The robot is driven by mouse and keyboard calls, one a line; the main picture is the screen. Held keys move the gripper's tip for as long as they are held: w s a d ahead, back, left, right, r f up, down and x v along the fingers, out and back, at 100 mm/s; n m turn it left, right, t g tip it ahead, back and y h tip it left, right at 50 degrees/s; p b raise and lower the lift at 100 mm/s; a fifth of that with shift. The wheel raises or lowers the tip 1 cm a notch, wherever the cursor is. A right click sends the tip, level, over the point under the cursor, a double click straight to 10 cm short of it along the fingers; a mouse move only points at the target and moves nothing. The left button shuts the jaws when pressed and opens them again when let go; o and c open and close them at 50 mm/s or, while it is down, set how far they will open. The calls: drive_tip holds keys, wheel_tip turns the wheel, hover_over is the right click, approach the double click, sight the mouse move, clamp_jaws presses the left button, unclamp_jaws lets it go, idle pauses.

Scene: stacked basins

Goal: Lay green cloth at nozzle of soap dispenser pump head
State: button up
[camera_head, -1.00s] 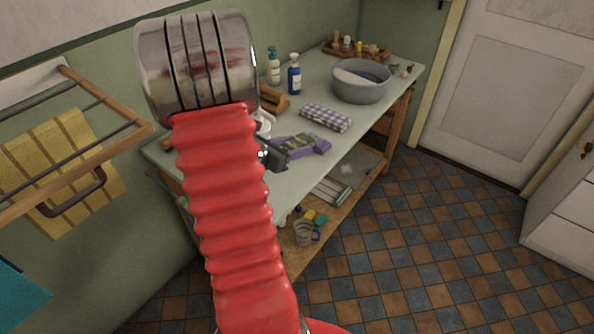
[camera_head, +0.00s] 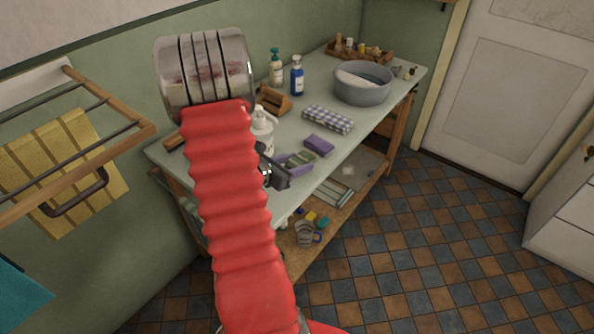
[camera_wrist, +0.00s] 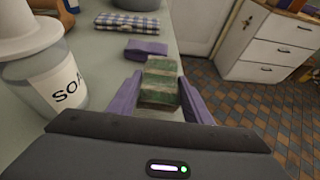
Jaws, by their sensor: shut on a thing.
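The green cloth (camera_wrist: 160,72), a folded striped bundle, is between the purple fingers of my gripper (camera_wrist: 160,98), which is shut on it. In the head view the cloth (camera_head: 303,159) shows at the tip of my gripper (camera_head: 296,163), over the front edge of the table; its exact height is unclear. The soap dispenser, a white bottle with a dark-lettered label (camera_wrist: 62,88), stands left of my gripper in the wrist view, apart from the cloth. It also shows in the head view (camera_head: 262,124), partly behind my arm. Its nozzle is out of the wrist view.
A checked cloth (camera_head: 328,119), a grey basin (camera_head: 362,94), a blue bottle (camera_head: 297,77) and a green-topped bottle (camera_head: 276,70) stand farther back.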

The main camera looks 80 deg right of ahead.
drive_tip(key=shift+f, duration=1.5)
drive_tip(key=o, duration=1)
drive_tip(key=shift+o, duration=0.2)
drive_tip(key=shift+r, duration=0.1)
drive_tip(key=shift+w+a+r, duration=0.1)
drive_tip(key=shift+w+a, duration=0.1)
drive_tip(key=shift+a, duration=0.1)
drive_tip(key=v, duration=1.1)
drive_tip(key=shift+a, duration=0.15)
drive_tip(key=shift+s, duration=0.1)
